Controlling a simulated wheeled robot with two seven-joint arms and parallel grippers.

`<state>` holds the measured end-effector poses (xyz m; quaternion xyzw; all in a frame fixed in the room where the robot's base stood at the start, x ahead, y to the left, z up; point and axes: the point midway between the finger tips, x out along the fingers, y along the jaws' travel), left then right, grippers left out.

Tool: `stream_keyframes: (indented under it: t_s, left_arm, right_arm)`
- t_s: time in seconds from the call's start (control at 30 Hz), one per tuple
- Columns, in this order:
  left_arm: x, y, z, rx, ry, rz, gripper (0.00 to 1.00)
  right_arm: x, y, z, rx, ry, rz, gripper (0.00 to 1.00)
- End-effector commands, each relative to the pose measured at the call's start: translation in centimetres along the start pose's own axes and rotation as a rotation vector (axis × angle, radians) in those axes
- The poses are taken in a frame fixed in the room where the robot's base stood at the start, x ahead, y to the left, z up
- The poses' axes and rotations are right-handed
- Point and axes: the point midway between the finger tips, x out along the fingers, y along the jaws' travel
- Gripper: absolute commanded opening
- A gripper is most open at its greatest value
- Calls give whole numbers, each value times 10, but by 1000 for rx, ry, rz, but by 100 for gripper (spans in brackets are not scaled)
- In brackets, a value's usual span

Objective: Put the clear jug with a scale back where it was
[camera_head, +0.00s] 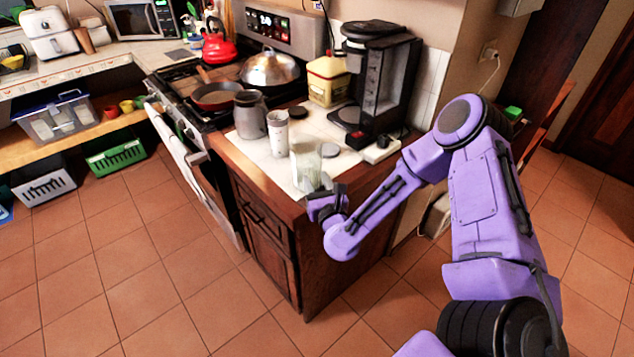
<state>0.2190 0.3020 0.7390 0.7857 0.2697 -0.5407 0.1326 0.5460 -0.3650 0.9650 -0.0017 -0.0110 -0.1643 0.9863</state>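The clear jug (305,168) is upright at the front corner of the white tiled counter (262,150). It is see-through and pale, and its scale is too small to read. My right gripper (322,197) is at the counter's front corner, at the lower right side of the jug. Its fingers are small and partly hidden by its own body, so I cannot tell whether they are open or closed on the jug. I also cannot tell whether the jug's base touches the counter. My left gripper is not in view.
A grey pitcher (250,115) and a light cup (278,132) stand left of the jug. A black coffee maker (385,75) and a yellow canister (327,80) stand behind. A dark round lid (329,150) lies near the jug. The stove (205,98) is at left.

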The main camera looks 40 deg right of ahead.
Motion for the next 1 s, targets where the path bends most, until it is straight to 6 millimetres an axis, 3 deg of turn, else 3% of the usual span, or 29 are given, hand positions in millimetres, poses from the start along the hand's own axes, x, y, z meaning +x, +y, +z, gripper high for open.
stream_keyframes:
  t_s: [0.13, 0.23, 0.6, 0.87, 0.93, 1.0]
  left_arm:
    - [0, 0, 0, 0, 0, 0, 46]
    - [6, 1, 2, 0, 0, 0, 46]
    - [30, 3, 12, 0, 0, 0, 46]
    - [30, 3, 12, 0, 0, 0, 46]
    - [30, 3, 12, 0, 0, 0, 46]
    - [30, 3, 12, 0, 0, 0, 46]
  right_arm:
    - [-2, 0, 0, 0, 0, 0, 43]
    - [-16, 0, -2, 1, 0, 1, 43]
    - [-104, 0, -1, 0, 1, 1, 43]
    - [-121, 0, 1, -3, 1, 0, 43]
    - [-122, 3, -7, -80, 26, 19, 43]
    - [-130, 11, -32, -334, 108, 85, 43]
